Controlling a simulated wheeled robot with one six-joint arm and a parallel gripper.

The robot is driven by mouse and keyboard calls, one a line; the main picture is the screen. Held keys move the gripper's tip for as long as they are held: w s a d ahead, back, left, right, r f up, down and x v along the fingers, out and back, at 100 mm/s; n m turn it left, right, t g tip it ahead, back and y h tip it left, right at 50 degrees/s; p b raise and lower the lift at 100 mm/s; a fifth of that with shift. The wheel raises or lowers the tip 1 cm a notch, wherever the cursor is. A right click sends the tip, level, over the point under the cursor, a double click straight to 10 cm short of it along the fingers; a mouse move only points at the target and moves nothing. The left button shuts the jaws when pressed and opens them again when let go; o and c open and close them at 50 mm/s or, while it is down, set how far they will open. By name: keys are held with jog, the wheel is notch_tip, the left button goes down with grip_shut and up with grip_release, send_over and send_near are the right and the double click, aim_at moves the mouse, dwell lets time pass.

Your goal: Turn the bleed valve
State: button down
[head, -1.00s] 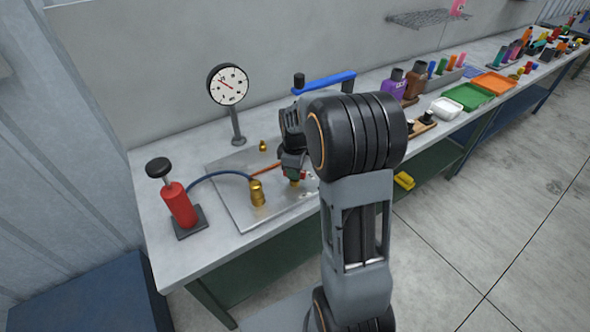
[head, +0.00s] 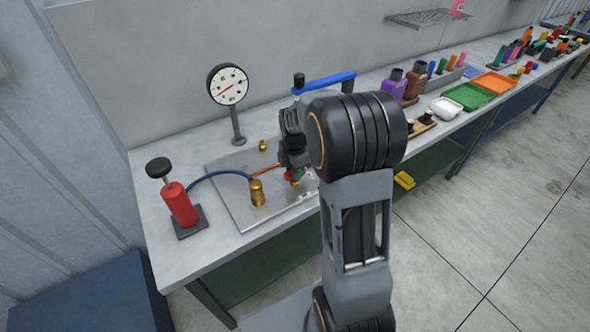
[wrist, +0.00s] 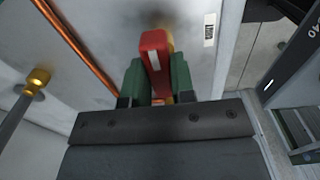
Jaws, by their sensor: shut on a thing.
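The bleed valve's red handle (wrist: 154,48), with a white stripe, stands between the green fingers of my gripper (wrist: 156,78) in the wrist view. The fingers are shut on it from both sides. In the head view my gripper (head: 291,170) is over the right part of the metal plate (head: 232,172), and a bit of the red handle (head: 289,176) shows below it. My arm hides part of the valve body. The dial gauge (head: 228,85) stands behind the plate, its needle pointing to the lower left.
A red hand pump (head: 178,203) stands at the left, its blue hose running to a brass fitting (head: 257,193). A copper pipe (wrist: 78,45) runs beside the valve. A blue bar (head: 324,82) is behind my arm. Trays and coloured parts fill the bench to the right.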

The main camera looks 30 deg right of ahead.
jog(key=shift+n, duration=0.4)
jog(key=c, duration=1)
grip_release()
jog(key=shift+o, duration=0.2)
jog(key=shift+r, duration=0.15)
notch_tip(320, 180, up, 14)
jog(key=shift+f, duration=0.2)
